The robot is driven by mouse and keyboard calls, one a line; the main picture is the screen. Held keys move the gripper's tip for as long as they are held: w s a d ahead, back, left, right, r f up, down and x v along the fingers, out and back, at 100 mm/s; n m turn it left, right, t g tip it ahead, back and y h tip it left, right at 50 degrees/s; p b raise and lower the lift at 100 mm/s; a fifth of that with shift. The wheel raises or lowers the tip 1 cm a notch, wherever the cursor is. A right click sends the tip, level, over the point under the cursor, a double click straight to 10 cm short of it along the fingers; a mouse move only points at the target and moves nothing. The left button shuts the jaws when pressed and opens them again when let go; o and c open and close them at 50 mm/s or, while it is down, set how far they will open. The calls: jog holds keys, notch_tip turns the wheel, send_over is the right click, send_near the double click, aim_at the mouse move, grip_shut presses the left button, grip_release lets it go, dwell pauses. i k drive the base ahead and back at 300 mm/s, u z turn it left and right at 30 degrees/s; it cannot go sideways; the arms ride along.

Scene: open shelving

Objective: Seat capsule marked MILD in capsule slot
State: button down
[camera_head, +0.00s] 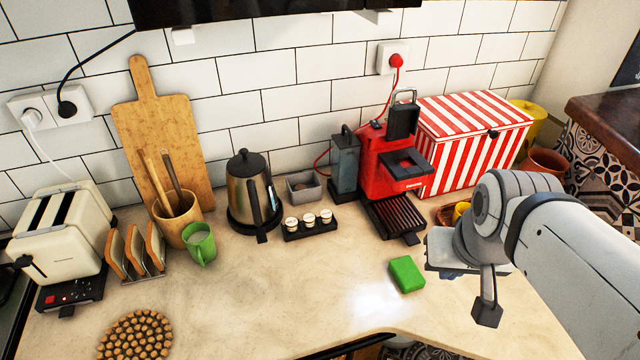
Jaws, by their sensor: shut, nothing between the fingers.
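My gripper (487,312) is shut and empty at the lower right, well apart from the capsules and the machine.
A green mug (201,245) stands left. A striped box (470,145) is behind my arm. The front middle counter is clear.

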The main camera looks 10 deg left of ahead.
aim_at(387, 170)
jog(key=z, duration=0.2)
jog(key=k, duration=1.05)
jog(key=u, duration=1)
jog(key=i, duration=1)
jog(key=u, duration=0.05)
